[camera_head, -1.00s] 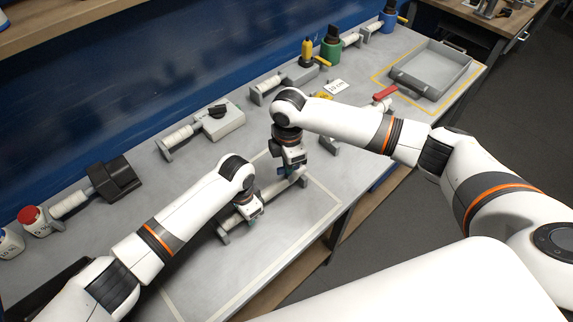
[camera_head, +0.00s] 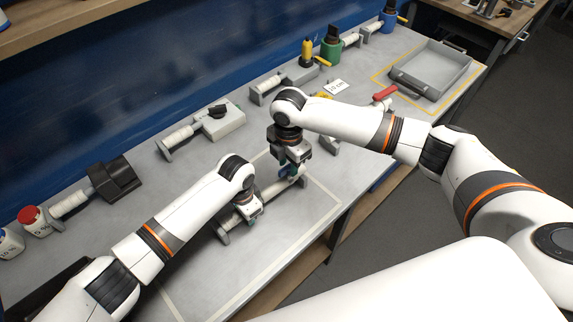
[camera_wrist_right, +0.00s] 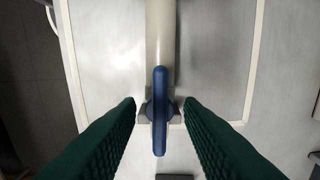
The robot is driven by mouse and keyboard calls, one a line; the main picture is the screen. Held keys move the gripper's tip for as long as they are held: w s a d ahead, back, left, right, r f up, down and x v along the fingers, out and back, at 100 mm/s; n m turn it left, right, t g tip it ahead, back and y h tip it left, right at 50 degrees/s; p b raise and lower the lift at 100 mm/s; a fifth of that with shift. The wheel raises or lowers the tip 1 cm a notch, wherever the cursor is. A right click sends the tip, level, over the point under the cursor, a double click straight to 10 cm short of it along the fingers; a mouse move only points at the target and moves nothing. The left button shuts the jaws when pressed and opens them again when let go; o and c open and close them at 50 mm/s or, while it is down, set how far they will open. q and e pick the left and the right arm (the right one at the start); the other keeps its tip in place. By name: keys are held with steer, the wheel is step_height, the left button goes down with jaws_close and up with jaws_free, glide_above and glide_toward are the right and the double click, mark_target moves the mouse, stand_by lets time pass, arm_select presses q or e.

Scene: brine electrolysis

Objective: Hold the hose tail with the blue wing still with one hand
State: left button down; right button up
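My right gripper (camera_wrist_right: 159,105) is open, one green finger on each side of the blue wing, with a gap on both sides. It also shows in the head view (camera_head: 290,170) at the tube's far right end. My left gripper (camera_head: 246,217) is low over the tube's near left part; its fingers are too hidden to tell whether they grip.
A pale outline (camera_head: 325,212) marks the bench around the tube. Behind stand a grey valve block (camera_head: 222,118), a black fitting (camera_head: 115,178) and a red-capped bottle (camera_head: 30,217). A grey tray (camera_head: 435,70) stands at the far right. The bench's front edge is close.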

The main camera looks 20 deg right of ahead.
mark_target(288, 165)
step_height(288, 165, up, 12)
stand_by(0.6)
arm_select(q)
steer(key=c, duration=1)
jaws_free()
steer(key=shift+r, duration=0.1)
step_height(288, 165, up, 12)
steer(key=shift+f, duration=0.1)
